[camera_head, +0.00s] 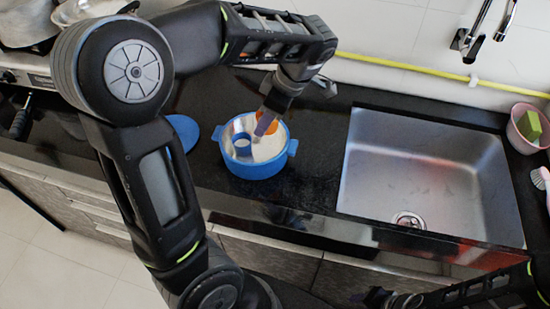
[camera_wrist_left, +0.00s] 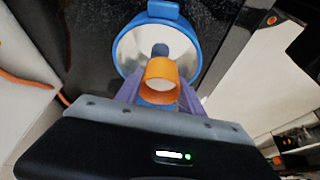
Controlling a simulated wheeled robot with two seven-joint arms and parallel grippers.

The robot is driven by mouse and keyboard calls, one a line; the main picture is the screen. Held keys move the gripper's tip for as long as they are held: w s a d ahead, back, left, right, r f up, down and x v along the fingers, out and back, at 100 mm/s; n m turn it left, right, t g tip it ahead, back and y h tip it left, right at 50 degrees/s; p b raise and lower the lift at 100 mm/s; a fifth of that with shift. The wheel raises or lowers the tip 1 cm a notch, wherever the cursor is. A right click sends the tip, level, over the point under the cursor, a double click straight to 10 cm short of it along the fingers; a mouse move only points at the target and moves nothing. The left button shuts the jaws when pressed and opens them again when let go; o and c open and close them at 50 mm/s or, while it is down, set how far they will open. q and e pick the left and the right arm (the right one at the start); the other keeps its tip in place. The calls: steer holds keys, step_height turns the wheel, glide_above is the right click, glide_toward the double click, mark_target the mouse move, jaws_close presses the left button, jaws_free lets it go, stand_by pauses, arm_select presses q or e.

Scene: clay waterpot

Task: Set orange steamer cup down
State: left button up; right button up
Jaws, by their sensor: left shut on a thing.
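The orange steamer cup (camera_head: 270,124) is held by my left gripper (camera_head: 264,122) over the blue pot. In the left wrist view the orange cup (camera_wrist_left: 161,80) sits between the purple fingers of the left gripper (camera_wrist_left: 160,92), which is shut on it. The blue pot (camera_head: 257,170) stands open on the counter, with a pale inside and two side handles; its rim also shows in the left wrist view (camera_wrist_left: 190,30). A blue cup (camera_head: 242,145) is inside the pot at the left. I cannot tell whether the orange cup touches the pot's bottom. My right gripper (camera_head: 385,300) is at the bottom edge, its fingers unclear.
A round blue lid (camera_head: 183,130) lies on the dark counter (camera_head: 315,180) left of the pot. A steel sink (camera_head: 425,165) is to the right. A pink bowl (camera_head: 525,132) with a green sponge stands at the far right. The stove is at the left.

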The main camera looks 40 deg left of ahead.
arm_select(q)
steer(key=shift+w+a+f+n+g, duration=0.15)
steer(key=shift+w+f+n, duration=0.1)
steer(key=shift+f, duration=0.2)
steer(key=shift+w+a+f+n+g, duration=0.15)
steer(key=shift+f+n, duration=0.1)
steer(key=shift+f, duration=0.15)
steer(key=shift+w+a+f, duration=0.1)
steer(key=shift+a, duration=0.4)
steer(key=shift+d, duration=0.25)
steer(key=shift+d+f, duration=0.1)
steer(key=shift+d, duration=0.05)
glide_above(268, 155)
step_height(268, 155, down, 5)
steer(key=shift+f+p, duration=0.15)
steer(key=shift+p, duration=0.15)
steer(key=shift+f, duration=0.25)
